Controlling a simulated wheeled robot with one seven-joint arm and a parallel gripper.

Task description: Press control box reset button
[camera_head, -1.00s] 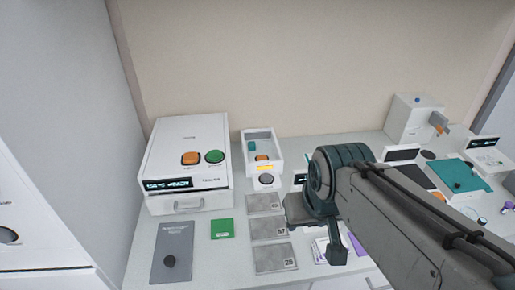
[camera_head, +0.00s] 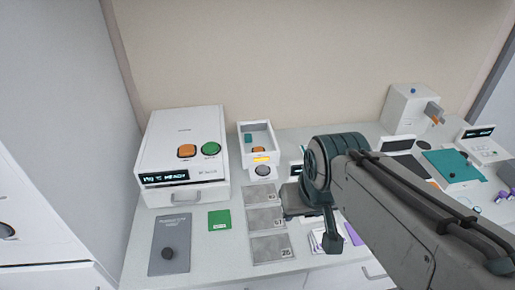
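A white box (camera_head: 160,140) at the left of the bench has an orange button (camera_head: 187,151) and a green button (camera_head: 211,149) on its top. A dark display (camera_head: 165,177) with pale text is on its front edge. The labels are too small to read, so I cannot tell which button is reset. My gripper (camera_head: 315,222) hangs over the bench, right of the grey numbered plates and apart from the white box. My arm comes in from the lower right. I see the gripper from behind and cannot make out its finger opening.
A small white bin (camera_head: 258,167) with teal and orange pieces stands right of the box. Grey numbered plates (camera_head: 268,219), a green card (camera_head: 219,220) and a dark grey panel with a knob (camera_head: 170,243) lie in front. Other devices (camera_head: 408,110) stand at right.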

